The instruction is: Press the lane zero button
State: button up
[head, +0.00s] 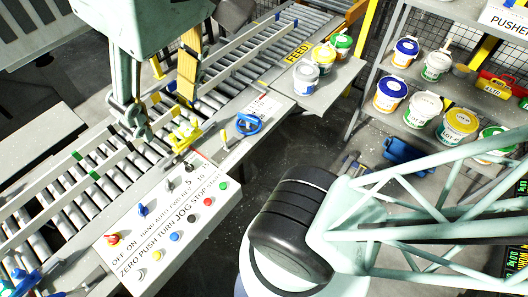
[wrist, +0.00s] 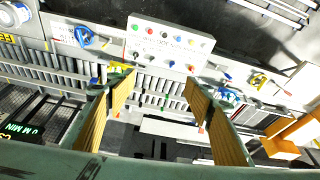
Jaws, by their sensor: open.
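The control panel (head: 182,228) is a white sloping board with two rows of buttons and knobs. The zero button (head: 141,274) is the small pale one at the near-left end of its lower row, by the word ZERO. A yellow button (head: 157,255) and a blue button (head: 175,236) follow. My gripper (head: 163,126) is open and empty, above the conveyor beyond the panel, apart from the zero button. In the wrist view, the panel (wrist: 172,47) lies beyond the fingertips of my gripper (wrist: 158,80). The lettering is too small to read there.
A red mushroom knob (head: 113,239) stands on the panel near the zero button. The roller conveyor (head: 88,190) runs behind the panel. A blue-handled device (head: 248,124) and pails on a side table (head: 325,88) are to the right. Shelves hold several more pails.

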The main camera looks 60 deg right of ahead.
jog(key=shift+s+f, duration=0.15)
grip_shut()
dwell(1.3)
